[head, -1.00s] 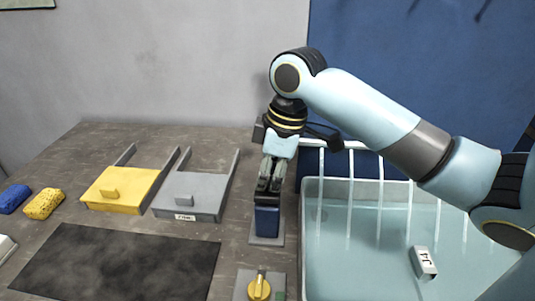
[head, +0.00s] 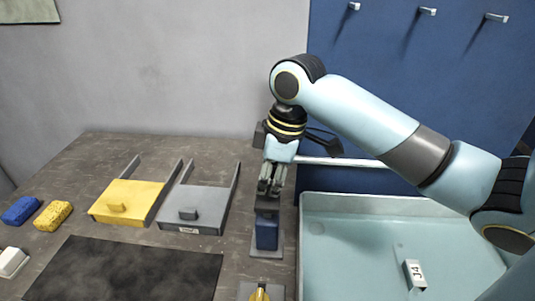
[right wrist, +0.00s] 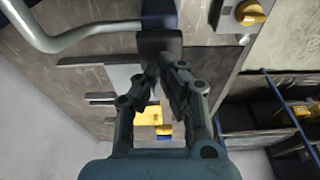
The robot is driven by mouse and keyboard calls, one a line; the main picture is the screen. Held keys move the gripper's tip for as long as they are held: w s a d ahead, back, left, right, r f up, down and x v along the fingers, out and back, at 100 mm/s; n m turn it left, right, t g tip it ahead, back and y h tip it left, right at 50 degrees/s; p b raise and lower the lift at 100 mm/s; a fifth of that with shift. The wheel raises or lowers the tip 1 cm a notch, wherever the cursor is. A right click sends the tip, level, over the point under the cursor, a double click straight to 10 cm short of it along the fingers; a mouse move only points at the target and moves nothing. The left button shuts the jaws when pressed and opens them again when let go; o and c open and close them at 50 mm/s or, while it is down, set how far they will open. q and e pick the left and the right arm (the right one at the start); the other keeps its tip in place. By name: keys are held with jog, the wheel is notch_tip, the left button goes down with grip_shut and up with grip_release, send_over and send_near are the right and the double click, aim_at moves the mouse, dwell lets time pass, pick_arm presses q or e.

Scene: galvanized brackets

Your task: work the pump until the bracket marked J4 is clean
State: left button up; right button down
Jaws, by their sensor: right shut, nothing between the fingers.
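The bracket marked J4 (head: 414,274) lies in the pale blue basin (head: 330,205) at the right of the head view. It looks light grey; any dirt on it is too small to tell. The pump (head: 267,235), a blue block with a dark top, stands on a grey plate left of the basin. My right gripper (head: 267,192) is shut and empty, pointing down at the pump's dark top; I cannot tell if it touches. In the right wrist view its fingers (right wrist: 160,85) lie close to the dark top (right wrist: 160,45). My left gripper is not in view.
A white pipe (head: 345,162) runs behind the basin, with no streams. A yellow knob (head: 260,294) is in front of the pump. Yellow (head: 127,202) and grey (head: 197,208) trays, a dark mat (head: 125,270), and blue (head: 20,210) and yellow (head: 53,215) sponges lie left.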

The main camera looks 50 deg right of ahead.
notch_tip(320, 180, up, 4)
jog(key=p, duration=0.5)
jog(key=shift+r, duration=1)
